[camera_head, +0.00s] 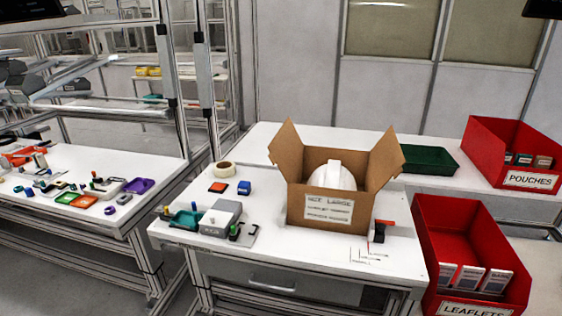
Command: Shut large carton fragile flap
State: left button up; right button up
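The large carton (300,211) stands on the white table with its top open. Its front wall carries a printed label (328,207) with "LARGE" legible; the smaller lines are too small to read. A left flap (286,149) and a right flap (386,158) stand up and lean outward. A white helmet shell (333,175) sits inside, its top showing above the front wall. I cannot tell which flap is the fragile one, and the back flap is not clearly seen. Neither of my grippers is in view.
A red leaflets bin (450,228) and a red pouches bin (493,133) stand at the right. A green tray (430,157) lies behind the carton. A tape roll (225,169), small blocks and a grey device (221,216) lie left of it. A red and black tool (379,231) lies close by its right front.

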aim_at(286, 149)
jog(key=z, duration=1.25)
jog(key=j+z, duration=0.2)
jog(key=k+j+z, duration=0.2)
jog(key=j, duration=0.25)
jog(key=k+j, duration=0.1)
jog(key=j, duration=1.2)
jog(key=k+j, duration=0.15)
jog(key=j, duration=0.5)
jog(key=k+j, duration=0.1)
jog(key=j, duration=0.55)
